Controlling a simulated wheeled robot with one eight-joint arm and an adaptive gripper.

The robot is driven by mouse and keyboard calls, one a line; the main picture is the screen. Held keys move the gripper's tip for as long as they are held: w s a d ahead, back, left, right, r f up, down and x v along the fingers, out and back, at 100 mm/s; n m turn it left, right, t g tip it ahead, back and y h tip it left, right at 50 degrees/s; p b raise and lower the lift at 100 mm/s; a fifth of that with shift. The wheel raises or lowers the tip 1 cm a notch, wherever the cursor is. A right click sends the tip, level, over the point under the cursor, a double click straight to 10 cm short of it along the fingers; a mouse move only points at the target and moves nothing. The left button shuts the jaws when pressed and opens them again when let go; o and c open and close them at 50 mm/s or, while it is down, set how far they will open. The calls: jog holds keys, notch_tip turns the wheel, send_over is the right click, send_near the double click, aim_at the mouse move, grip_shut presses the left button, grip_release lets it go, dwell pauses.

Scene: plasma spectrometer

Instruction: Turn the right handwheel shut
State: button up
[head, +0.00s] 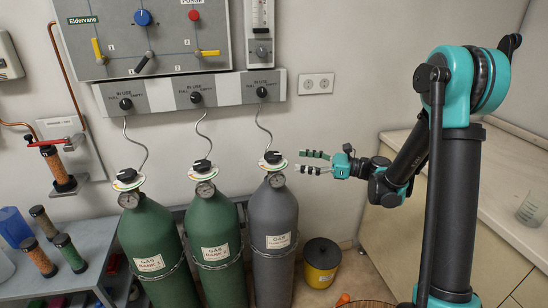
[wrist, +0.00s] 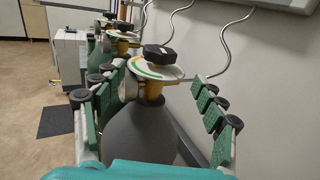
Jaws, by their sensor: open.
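The right handwheel (head: 273,157) is a small black knob on the valve of the grey gas cylinder (head: 275,230). Under it is a white disc with a coloured green and red rim (wrist: 155,71). The handwheel also shows in the wrist view (wrist: 158,53), near the middle. My gripper (head: 298,161) is open and empty just to the right of the valve, pointing at it. In the wrist view its green-padded fingers (wrist: 157,78) stand apart on either side of the valve and cylinder top. I cannot tell whether they touch anything.
Two green cylinders with similar valves, the middle one (head: 215,250) and the left one (head: 155,250), stand to the left. Hoses rise to a wall panel (head: 225,92). A black and yellow bin (head: 322,262) stands at lower right. A counter (head: 480,190) is behind my arm.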

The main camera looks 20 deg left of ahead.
aim_at(273, 154)
jog(key=a, duration=1.1)
jog(key=shift+s, duration=0.4)
jog(key=c, duration=1.2)
